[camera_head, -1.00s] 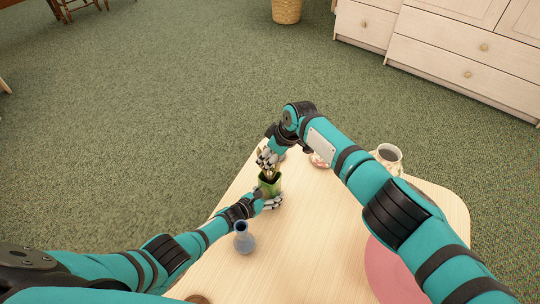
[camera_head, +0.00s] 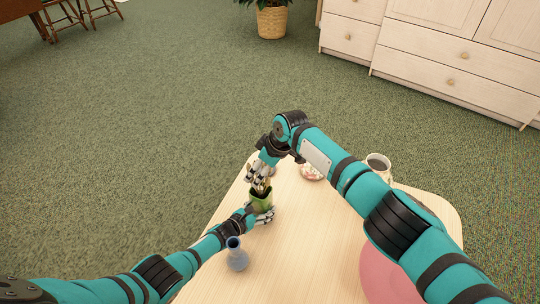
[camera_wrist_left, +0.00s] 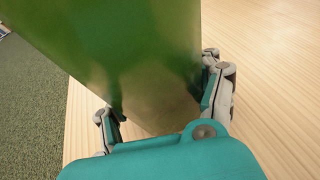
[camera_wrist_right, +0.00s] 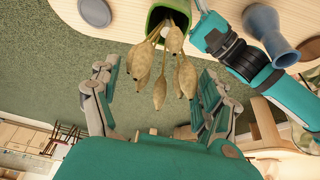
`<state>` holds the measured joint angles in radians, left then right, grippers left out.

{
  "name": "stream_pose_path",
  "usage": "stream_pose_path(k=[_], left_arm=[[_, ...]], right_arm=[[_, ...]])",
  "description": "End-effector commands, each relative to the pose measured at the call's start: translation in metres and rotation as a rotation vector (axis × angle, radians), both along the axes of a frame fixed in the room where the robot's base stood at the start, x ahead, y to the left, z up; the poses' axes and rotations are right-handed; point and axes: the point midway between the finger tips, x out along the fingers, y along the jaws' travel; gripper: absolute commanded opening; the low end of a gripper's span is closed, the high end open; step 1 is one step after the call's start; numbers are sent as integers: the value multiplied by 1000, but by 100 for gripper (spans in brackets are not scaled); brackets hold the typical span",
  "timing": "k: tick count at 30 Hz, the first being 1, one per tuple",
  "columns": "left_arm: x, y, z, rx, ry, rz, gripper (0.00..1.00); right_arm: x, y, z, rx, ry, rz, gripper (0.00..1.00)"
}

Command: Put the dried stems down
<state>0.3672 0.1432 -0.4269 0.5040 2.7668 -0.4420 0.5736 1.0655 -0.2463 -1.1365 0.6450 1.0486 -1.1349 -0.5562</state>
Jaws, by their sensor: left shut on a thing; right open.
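The dried stems (camera_wrist_right: 178,72) are a bunch of pale tan pods. They stick out of the green pot (camera_wrist_right: 160,17) in the right wrist view, and they show small in the head view (camera_head: 262,187). My left gripper (camera_head: 264,214) is shut on the green pot (camera_head: 261,200), which fills much of the left wrist view (camera_wrist_left: 120,50). My right gripper (camera_wrist_right: 158,100) is open just above the pot, with the pods between or near its fingers. In the head view my right gripper (camera_head: 259,178) partly hides the stems.
A blue-grey vase (camera_head: 237,256) stands near my left forearm. A patterned dish (camera_head: 312,172), a mug (camera_head: 377,167) and a pink round mat (camera_head: 385,275) are on the wooden table (camera_head: 300,240). Bare tabletop lies right of the pot.

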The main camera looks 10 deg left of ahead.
Motion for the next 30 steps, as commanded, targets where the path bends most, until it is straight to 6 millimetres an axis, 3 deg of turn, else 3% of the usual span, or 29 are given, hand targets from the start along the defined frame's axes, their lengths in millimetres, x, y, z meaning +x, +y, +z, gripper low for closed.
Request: stream_pose_path(k=[9, 15, 27, 28, 30], left_arm=[[0, 0, 0, 0, 1, 0, 21], [0, 0, 0, 0, 0, 0, 21], [0, 0, 0, 0, 0, 0, 21], [0, 0, 0, 0, 0, 0, 66], [0, 0, 0, 0, 0, 0, 76]], right_arm=[[-6, -25, 60, 0, -6, -1, 79], [-9, -36, 86, -1, -4, -1, 79], [-11, -40, 95, -3, -2, -1, 79], [-11, -39, 95, -3, -2, -1, 79], [-11, -39, 95, -3, -2, -1, 79]])
